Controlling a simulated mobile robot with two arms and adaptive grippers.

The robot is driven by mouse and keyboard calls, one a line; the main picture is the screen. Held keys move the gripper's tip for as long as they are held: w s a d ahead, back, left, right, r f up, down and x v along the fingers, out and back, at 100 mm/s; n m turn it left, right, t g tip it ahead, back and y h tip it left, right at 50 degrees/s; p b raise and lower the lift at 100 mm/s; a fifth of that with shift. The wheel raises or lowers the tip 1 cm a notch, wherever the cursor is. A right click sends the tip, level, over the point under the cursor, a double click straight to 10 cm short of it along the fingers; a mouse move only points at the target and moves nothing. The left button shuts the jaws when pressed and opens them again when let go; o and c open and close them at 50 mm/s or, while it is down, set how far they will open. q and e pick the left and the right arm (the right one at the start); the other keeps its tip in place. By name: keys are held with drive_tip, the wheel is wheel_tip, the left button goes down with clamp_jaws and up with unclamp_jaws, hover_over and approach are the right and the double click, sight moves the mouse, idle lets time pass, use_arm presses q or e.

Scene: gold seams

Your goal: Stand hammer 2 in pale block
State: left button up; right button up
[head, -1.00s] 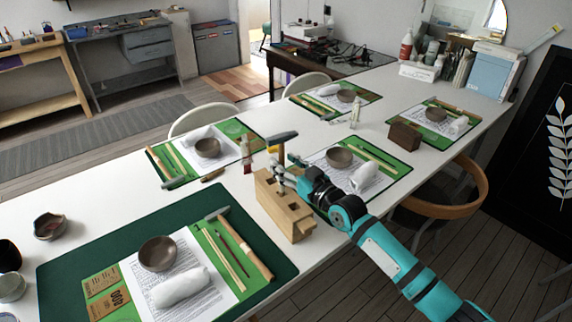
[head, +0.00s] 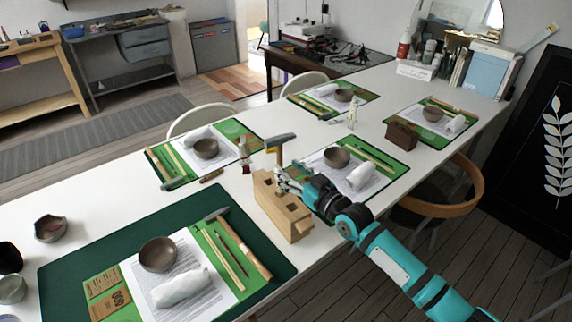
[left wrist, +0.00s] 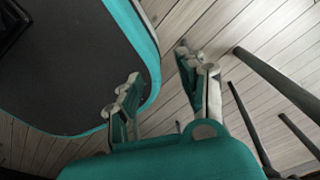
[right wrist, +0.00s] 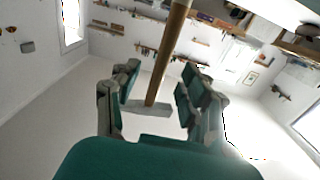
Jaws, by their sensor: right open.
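A hammer (head: 279,152) with a grey head and wooden handle stands upright in the left end of the pale block (head: 287,216), head up. Its handle (right wrist: 168,52) and head (right wrist: 145,109) also show in the right wrist view, beyond my fingers. My right gripper (head: 284,180) is open beside the hammer, just right of the handle and above the block; I cannot tell if it touches. Another hammer (head: 245,248) lies on the near green mat. I see no number on either. My left gripper (left wrist: 163,78) is open and empty, over the floor.
A bottle (head: 245,155) stands behind the block. A dark brown block (head: 401,135) sits at the far right setting.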

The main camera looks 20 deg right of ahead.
drive_tip(key=p+v, duration=0.2)
drive_tip(key=v, duration=0.4)
drive_tip(key=shift+p, duration=0.35)
drive_tip(key=shift+s, duration=0.15)
wheel_tip(320, 180, up, 6)
drive_tip(key=p, duration=0.6)
idle(0.3)
